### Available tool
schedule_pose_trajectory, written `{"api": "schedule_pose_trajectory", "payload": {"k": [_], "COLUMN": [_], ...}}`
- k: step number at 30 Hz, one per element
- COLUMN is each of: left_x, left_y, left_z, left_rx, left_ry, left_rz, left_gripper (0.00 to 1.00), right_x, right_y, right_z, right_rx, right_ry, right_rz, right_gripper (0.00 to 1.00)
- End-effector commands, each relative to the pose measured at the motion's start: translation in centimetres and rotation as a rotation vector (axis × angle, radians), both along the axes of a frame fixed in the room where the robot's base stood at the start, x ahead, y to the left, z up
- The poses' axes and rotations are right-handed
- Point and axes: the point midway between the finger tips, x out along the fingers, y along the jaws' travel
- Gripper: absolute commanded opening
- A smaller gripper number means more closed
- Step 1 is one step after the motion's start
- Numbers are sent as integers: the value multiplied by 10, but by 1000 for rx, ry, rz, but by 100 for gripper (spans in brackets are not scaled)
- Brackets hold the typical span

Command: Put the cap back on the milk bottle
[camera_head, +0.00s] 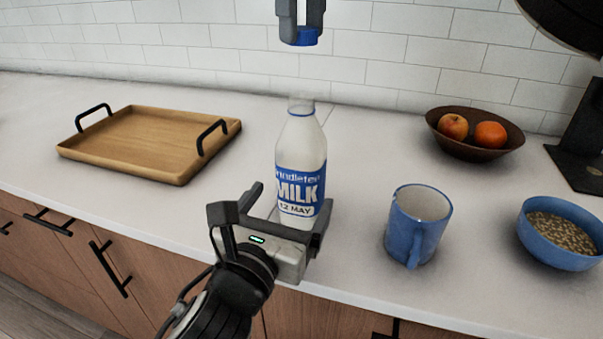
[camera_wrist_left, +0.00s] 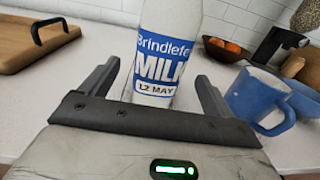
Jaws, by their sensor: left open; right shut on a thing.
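The milk bottle (camera_head: 302,150) stands upright and uncapped on the white counter, with a blue and white label; its lower part also shows in the left wrist view (camera_wrist_left: 168,50). My left gripper (camera_head: 289,208) is open, low in front of the bottle, with its two fingers spread to either side of the bottle's lower part. In the left wrist view the fingers (camera_wrist_left: 158,92) show gaps to the bottle. My right gripper (camera_head: 302,38) is shut on the blue cap (camera_head: 304,37) and holds it above the bottle's open neck, apart from it. Most of the right arm is out of view.
A blue mug (camera_head: 418,222) stands close to the right of the bottle. A blue bowl of grain (camera_head: 556,250) and a brown fruit bowl (camera_head: 478,147) are farther right. A wooden tray (camera_head: 150,147) lies at the left. The tiled wall (camera_head: 400,45) rises behind the counter.

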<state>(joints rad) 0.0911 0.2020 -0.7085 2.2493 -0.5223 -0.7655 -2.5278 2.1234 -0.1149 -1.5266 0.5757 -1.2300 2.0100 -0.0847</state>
Motion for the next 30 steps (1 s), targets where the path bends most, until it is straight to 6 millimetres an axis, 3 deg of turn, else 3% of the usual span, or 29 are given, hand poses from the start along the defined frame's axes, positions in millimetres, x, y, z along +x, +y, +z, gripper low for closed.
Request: {"api": "schedule_pose_trajectory", "payload": {"k": [6,12,26,30], "left_x": [41,66,75,75], "left_y": [-15,-24,-27,-27], "left_z": [0,0,0,0], "left_rx": [-2,-1,-1,-1], "left_ry": [1,1,1,1], "left_rz": [1,1,-1,-1], "left_gripper": [88,88,88,52], "right_x": [0,0,0,0], "right_y": [0,0,0,0], "right_z": [0,0,0,0], "right_rx": [0,0,0,0], "right_ry": [0,0,0,0], "right_rz": [0,0,0,0], "right_gripper": [12,12,12,12]}}
